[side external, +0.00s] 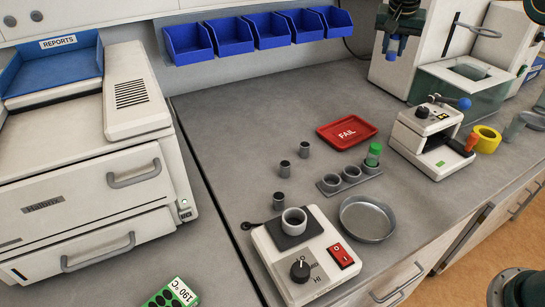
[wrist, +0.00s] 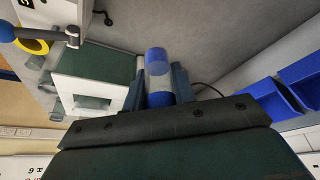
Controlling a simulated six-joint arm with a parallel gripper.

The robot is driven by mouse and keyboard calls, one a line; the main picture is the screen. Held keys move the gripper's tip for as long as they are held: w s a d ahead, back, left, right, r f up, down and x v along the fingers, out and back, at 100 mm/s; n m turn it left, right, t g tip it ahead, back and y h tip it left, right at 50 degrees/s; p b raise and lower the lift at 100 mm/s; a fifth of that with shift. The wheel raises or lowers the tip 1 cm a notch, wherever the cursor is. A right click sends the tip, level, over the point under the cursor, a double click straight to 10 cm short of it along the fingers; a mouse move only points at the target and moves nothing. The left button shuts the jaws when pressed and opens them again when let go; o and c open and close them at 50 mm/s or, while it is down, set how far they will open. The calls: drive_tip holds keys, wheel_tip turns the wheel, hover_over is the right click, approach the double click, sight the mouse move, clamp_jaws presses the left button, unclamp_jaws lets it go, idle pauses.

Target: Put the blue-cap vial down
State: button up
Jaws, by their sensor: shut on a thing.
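My gripper (wrist: 157,90) is shut on the blue-cap vial (wrist: 157,68), which shows blue at both ends with a clear band between. In the side view my gripper (side external: 395,44) is high at the top right, in front of the white machine, with the blue of the vial just visible at its fingers. The vial is clear of the counter there. A small grey rack (side external: 331,187) stands on the counter with a green-cap vial (side external: 374,154) at its right end. The other ring-shaped places look empty.
A red FAIL tray (side external: 347,132) lies behind the rack. A metal dish (side external: 367,220) and a hotplate (side external: 301,262) with a cup (side external: 294,221) stand in front. Several small dark cylinders stand left of the rack. Blue bins (side external: 233,37) line the wall.

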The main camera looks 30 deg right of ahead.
drive_tip(key=shift+m, duration=0.7)
drive_tip(key=f, duration=0.5)
drive_tip(key=d+f, duration=0.1)
drive_tip(key=f, duration=0.4)
drive_tip(key=s+d+f, duration=0.1)
drive_tip(key=f, duration=0.4)
drive_tip(key=shift+d+f, duration=0.1)
drive_tip(key=shift+f, duration=0.2)
drive_tip(key=shift+s, duration=0.1)
drive_tip(key=shift+f, duration=2.15)
drive_tip(key=shift+f, duration=0.1)
drive_tip(key=o, duration=1)
